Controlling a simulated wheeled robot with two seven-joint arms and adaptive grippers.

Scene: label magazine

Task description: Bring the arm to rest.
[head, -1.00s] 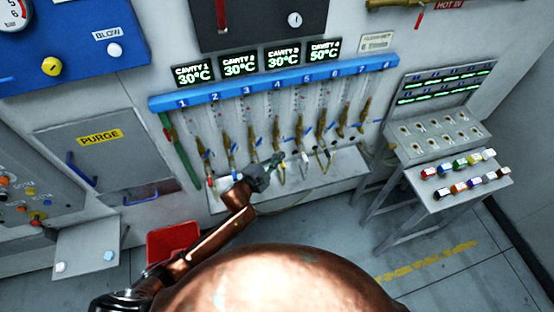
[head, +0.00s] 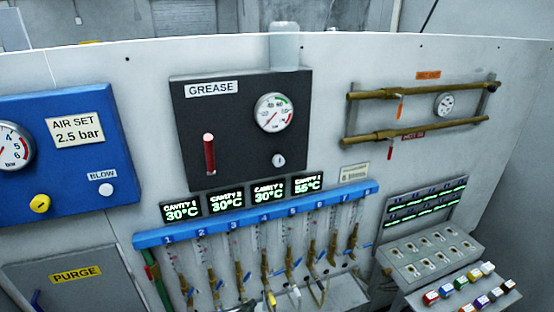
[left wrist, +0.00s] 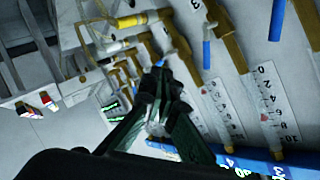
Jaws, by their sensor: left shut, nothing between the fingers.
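My left gripper (left wrist: 160,85) is shut and empty in the left wrist view, its dark fingertips meeting in front of the row of brass valves. In the head view only a dark bit of it (head: 246,306) shows at the bottom edge, below the numbered tubes; most of my left arm is out of frame. The blue numbered rail (head: 255,216) carries several clear scaled tubes with brass valves (head: 240,272) and blue handles. A yellow-ended piece (left wrist: 132,20) shows among the valves in the left wrist view. My right gripper is not in view.
The purge box (head: 65,272) stands at lower left. The blue air panel (head: 75,185) and black grease panel (head: 240,140) are on the wall above. At right, a stand (head: 425,258) and a shelf with several coloured plugs (head: 470,284) stick out.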

